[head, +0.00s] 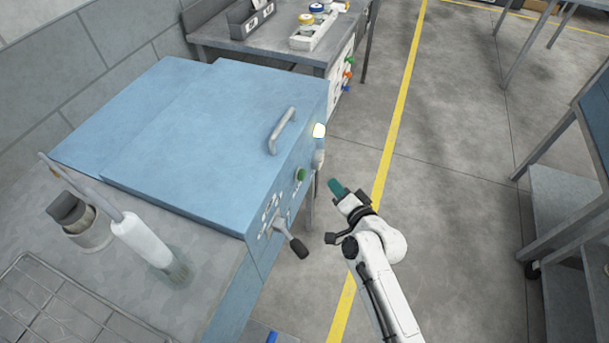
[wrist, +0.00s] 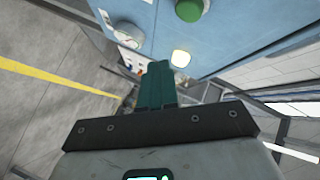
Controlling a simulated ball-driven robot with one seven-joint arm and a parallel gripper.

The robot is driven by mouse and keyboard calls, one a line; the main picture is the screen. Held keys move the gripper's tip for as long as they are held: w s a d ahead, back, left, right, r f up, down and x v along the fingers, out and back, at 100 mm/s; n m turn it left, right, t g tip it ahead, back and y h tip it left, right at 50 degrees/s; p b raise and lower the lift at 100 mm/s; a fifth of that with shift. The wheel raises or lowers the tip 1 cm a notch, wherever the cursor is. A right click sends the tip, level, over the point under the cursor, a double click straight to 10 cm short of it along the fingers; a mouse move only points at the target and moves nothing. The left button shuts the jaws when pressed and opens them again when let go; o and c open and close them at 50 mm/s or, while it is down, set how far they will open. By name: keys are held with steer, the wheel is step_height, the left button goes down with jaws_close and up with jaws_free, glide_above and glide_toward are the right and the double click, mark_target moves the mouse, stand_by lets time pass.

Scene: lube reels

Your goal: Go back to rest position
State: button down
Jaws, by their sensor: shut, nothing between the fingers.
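My gripper (head: 338,187) is at the end of my white arm in the head view, over the open floor to the right of the blue cabinet. Its teal fingers show in the wrist view (wrist: 157,85) pressed together with nothing between them. The blue cabinet (head: 200,130) has a grey handle (head: 283,130) on its lid. Its side panel carries a green button (head: 300,174), a lit lamp (head: 319,130) and a black-knobbed lever (head: 293,240). The gripper is apart from the panel. The green button (wrist: 189,9) and lit lamp (wrist: 181,57) also show in the wrist view.
A grey bench (head: 260,50) at the back holds bins and a white rack with coloured caps (head: 315,28). A metal worktop with a wire rack (head: 60,310) is at the lower left. A grey shelf unit (head: 565,190) stands at the right. Floor with a yellow line (head: 398,130) is clear between.

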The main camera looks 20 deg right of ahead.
steer(key=s+d+n+g+h, duration=0.1)
steer(key=s+d+n+g, duration=0.1)
steer(key=s, duration=1)
steer(key=s+d+n+g+h, duration=0.1)
steer(key=s+d+n+g, duration=0.1)
steer(key=s+n+g, duration=0.2)
steer(key=s+d+n+g, duration=0.2)
steer(key=s+g, duration=0.6)
steer(key=s, duration=1.2)
steer(key=shift+s+d+n+h, duration=0.25)
steer(key=shift+d+n+h, duration=0.15)
steer(key=shift+n, duration=0.2)
